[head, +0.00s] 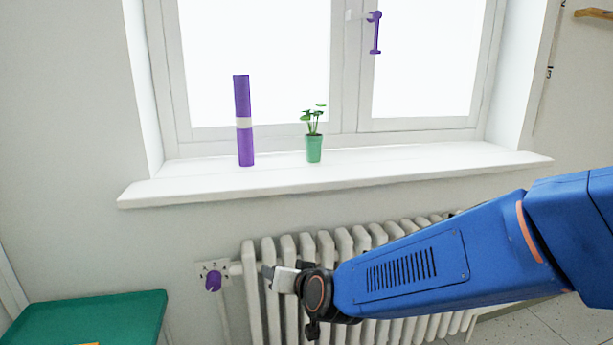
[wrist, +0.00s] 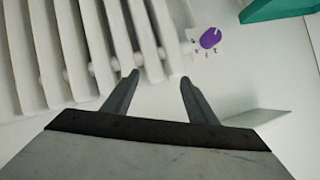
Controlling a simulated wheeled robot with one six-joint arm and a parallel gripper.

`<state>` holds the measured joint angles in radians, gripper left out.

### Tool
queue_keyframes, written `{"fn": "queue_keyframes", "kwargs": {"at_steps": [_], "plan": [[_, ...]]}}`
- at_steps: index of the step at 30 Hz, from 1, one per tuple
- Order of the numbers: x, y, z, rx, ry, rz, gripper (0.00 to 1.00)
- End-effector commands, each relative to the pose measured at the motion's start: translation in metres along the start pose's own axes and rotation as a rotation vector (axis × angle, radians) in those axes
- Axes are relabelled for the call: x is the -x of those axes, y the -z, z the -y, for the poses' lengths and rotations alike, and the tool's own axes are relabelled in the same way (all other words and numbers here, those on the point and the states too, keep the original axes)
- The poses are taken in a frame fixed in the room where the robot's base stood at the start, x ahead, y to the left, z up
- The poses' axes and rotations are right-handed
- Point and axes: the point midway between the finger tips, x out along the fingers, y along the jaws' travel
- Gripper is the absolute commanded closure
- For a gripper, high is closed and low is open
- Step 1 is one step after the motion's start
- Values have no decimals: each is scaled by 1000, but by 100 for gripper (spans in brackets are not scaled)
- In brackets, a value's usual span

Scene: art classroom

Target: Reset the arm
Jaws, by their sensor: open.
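My gripper (wrist: 158,82) is open and empty in the wrist view, with its two dark fingers apart. In the head view my blue arm reaches in from the right, and my gripper (head: 268,275) is in front of the white radiator (head: 360,240), near its left end. The purple radiator knob (head: 213,281) is just left of my gripper. The knob also shows in the wrist view (wrist: 210,38), beyond the fingers and apart from them.
A white windowsill (head: 400,168) above the radiator carries a tall purple tube (head: 244,120) and a small plant in a green pot (head: 314,148). The window has a purple handle (head: 375,35). A green surface (head: 95,318) is at the lower left. Floor shows at lower right.

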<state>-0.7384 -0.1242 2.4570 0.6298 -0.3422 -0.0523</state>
Motion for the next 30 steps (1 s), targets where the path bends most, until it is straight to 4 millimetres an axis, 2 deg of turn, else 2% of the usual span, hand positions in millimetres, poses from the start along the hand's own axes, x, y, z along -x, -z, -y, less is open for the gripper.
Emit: {"fn": "queue_keyframes", "kwargs": {"at_steps": [1, 6, 13, 20, 24, 30], "plan": [[12, 9, -13, 0, -5, 15, 47], [53, 17, -52, 24, -26, 101, 47], [120, 14, -109, 59, -96, 219, 47], [198, -6, -167, 81, -216, 345, 47], [250, -25, -199, 82, -310, 423, 47], [313, -54, -230, 61, -435, 522, 47]]}}
